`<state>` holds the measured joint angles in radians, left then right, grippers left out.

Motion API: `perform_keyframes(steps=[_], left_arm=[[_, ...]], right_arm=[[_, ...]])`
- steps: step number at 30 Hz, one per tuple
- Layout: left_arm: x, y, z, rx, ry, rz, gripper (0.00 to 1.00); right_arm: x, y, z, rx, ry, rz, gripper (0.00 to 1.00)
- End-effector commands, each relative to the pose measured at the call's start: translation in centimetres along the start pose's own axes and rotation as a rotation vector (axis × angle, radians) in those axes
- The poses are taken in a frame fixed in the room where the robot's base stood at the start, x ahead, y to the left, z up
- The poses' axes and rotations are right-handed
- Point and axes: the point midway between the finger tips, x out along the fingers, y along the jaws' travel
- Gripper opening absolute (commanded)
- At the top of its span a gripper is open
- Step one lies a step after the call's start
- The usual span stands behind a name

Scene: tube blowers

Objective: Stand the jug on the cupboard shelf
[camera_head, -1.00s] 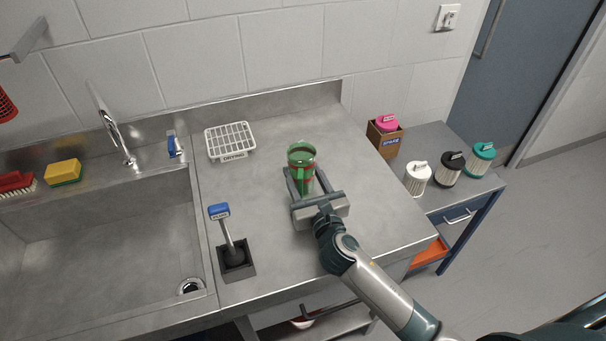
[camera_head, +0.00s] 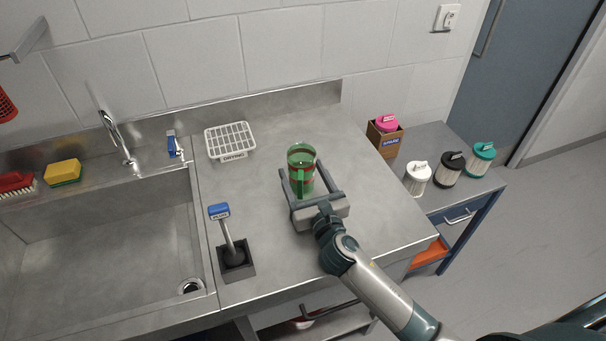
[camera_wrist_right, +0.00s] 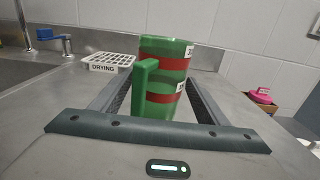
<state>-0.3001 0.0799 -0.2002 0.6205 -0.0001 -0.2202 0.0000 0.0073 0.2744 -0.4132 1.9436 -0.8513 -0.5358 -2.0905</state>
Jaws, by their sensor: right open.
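The green jug (camera_head: 301,168) with red bands stands upright on the steel counter, right of the sink. My right gripper (camera_head: 302,170) is open, with one finger on each side of the jug. In the right wrist view, the jug (camera_wrist_right: 165,75) stands between the two spread fingers, its handle (camera_wrist_right: 141,90) towards the camera and left. Its base is hidden behind the gripper's crossbar. A low shelf (camera_head: 345,322) shows partly below the counter's front edge; I cannot tell if it is the cupboard's. My left gripper is out of view.
A white drying rack (camera_head: 230,141) stands behind left of the jug, and a plunger in a dark holder (camera_head: 237,262) at front left. The sink (camera_head: 110,245) is further left. Several lidded canisters, such as the white one (camera_head: 417,180), stand right. Counter right of the jug is clear.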

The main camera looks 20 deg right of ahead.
Motion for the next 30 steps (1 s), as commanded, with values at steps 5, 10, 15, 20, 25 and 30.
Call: perform_keyframes(steps=[5, 10, 15, 20, 25, 30], left_arm=[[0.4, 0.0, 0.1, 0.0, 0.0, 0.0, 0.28], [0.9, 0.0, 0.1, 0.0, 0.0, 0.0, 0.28], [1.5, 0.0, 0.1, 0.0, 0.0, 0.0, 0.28], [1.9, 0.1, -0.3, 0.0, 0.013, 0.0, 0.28], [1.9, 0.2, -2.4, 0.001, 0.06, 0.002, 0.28], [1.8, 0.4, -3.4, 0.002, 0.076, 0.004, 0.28]], right_arm=[[-1.8, 0.0, -0.3, -0.001, 0.002, 0.002, 0.68], [-4.5, 0.0, -0.4, -0.001, 0.003, 0.002, 0.68], [-7.6, 0.0, -0.4, 0.001, 0.003, 0.002, 0.68], [-10.0, 0.0, -0.3, 0.001, 0.002, 0.002, 0.68], [-11.6, 0.0, -0.1, 0.0, 0.001, 0.001, 0.68], [-11.9, 0.0, 0.0, 0.0, 0.001, 0.001, 0.68]])
